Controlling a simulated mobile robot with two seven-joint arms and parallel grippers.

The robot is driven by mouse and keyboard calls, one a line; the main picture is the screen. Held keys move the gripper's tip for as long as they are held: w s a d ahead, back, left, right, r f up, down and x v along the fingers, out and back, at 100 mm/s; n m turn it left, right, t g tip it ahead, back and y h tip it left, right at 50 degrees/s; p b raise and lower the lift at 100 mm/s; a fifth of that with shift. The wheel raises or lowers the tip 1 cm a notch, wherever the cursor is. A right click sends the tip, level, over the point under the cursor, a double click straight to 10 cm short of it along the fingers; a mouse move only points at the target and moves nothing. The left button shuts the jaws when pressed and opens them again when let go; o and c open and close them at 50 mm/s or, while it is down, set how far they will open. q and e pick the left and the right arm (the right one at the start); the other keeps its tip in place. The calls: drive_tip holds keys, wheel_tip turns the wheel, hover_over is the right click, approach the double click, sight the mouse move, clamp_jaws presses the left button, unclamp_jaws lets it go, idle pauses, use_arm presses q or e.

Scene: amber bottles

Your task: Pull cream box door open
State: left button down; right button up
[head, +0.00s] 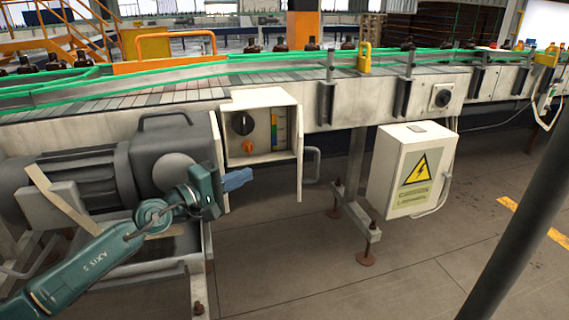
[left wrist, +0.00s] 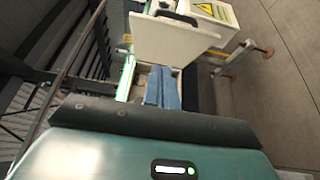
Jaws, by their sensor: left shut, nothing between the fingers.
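The cream box (head: 262,98) is fixed below the conveyor in the head view. Its front is uncovered and shows a black knob, an orange knob and a coloured strip inside. Its door (head: 299,160) stands swung out at the box's right side, almost edge-on, with a grey handle (head: 314,165) on its outer face. In the left wrist view the door (left wrist: 178,42) is a pale panel beyond the fingers. My left gripper (head: 238,180) has blue fingers, shut and empty, low in front of the box and left of the door. The fingers also show in the left wrist view (left wrist: 162,88). My right gripper is out of view.
A grey motor (head: 80,170) stands close left of my left gripper. A white cabinet (head: 395,170) with a yellow warning sign hangs to the right. A conveyor (head: 180,92) with amber bottles runs above. A dark post (head: 515,230) stands at right. Floor between is mostly clear.

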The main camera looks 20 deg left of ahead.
use_arm(q)
approach(308, 150)
drive_tip(key=w+a+f, duration=0.2)
drive_tip(key=w+a, duration=0.1)
drive_tip(key=d+p, duration=0.3)
drive_tip(key=d, duration=0.1)
drive_tip(key=shift+w, duration=0.3)
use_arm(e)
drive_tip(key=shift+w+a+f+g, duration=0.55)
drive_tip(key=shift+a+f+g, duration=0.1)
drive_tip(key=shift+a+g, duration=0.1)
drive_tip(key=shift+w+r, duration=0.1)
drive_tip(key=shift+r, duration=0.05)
use_arm(q)
drive_tip(key=w+d+p, duration=0.3)
drive_tip(key=d, duration=0.6)
drive_tip(key=shift+p, duration=0.35)
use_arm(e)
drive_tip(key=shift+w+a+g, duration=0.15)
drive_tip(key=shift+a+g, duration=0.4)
use_arm(q)
drive_tip(key=shift+f, duration=0.1)
